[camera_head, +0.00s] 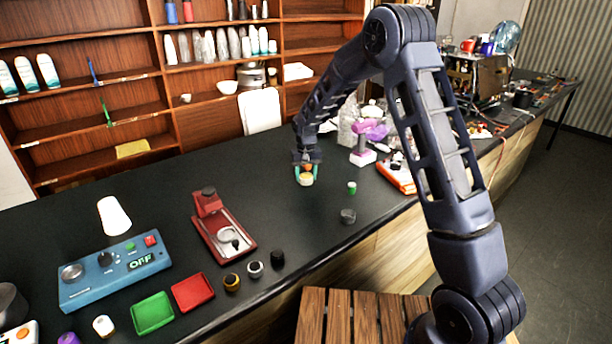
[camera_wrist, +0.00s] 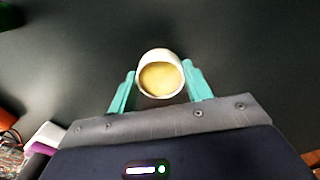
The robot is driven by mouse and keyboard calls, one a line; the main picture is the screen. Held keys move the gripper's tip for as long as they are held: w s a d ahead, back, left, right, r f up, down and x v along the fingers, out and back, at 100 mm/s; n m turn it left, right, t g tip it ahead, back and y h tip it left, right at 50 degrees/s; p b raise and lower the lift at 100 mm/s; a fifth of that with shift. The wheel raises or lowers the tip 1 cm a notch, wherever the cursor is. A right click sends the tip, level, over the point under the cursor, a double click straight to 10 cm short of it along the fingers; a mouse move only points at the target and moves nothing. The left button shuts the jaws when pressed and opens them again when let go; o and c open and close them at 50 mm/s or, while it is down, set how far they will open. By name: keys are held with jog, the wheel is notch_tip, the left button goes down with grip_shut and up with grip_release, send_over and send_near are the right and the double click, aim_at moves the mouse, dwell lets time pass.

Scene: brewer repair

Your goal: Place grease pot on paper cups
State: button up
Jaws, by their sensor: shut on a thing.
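The grease pot is a small white round pot with yellow grease inside (camera_head: 306,180). It also shows in the wrist view (camera_wrist: 161,78), open top facing the camera. My gripper (camera_head: 306,171) is shut on it, with one teal finger on each side. The pot is at or just above the black counter; I cannot tell whether it touches. A plain white tapered shape, which looks like the stack of paper cups (camera_head: 114,216), stands on the counter at the left, behind the blue control box. My gripper is well to the right of it.
Between them lies a red press-like device (camera_head: 223,230). The blue box (camera_head: 115,268), green tray (camera_head: 152,313), red tray (camera_head: 193,292) and several small knobs are in front. Shelves stand behind.

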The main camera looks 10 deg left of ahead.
aim_at(306, 177)
jog(key=shift+f, duration=0.1)
jog(key=o, duration=1.1)
jog(key=shift+c, duration=0.2)
notch_tip(306, 177, up, 12)
jog(key=s+d+r, duration=0.3)
jog(key=d+r, duration=0.6)
jog(key=d, duration=0.3)
jog(key=s+d+r+m+t, duration=0.1)
jog(key=s+d+r, duration=0.3)
jog(key=s+d, duration=0.5)
jog(key=s+d+r+m+t, duration=0.1)
jog(key=s+d+r, duration=0.3)
jog(key=s+d, duration=0.6)
jog(key=d+t, duration=0.1)
jog(key=d, duration=0.1)
jog(key=shift+d+r+m+y, duration=0.3)
jog(key=shift+d+m, duration=0.1)
jog(key=shift+o, duration=0.4)
jog(key=s+d+f, duration=0.1)
jog(key=s+d, duration=0.2)
jog(key=s, duration=0.3)
jog(key=s+d+f+m+t, duration=0.1)
jog(key=s+d+f, duration=0.1)
jog(key=s, duration=0.4)
jog(key=shift+s+d+t, duration=0.25)
jog(key=shift+d+t, duration=0.05)
jog(key=shift+d, duration=0.4)
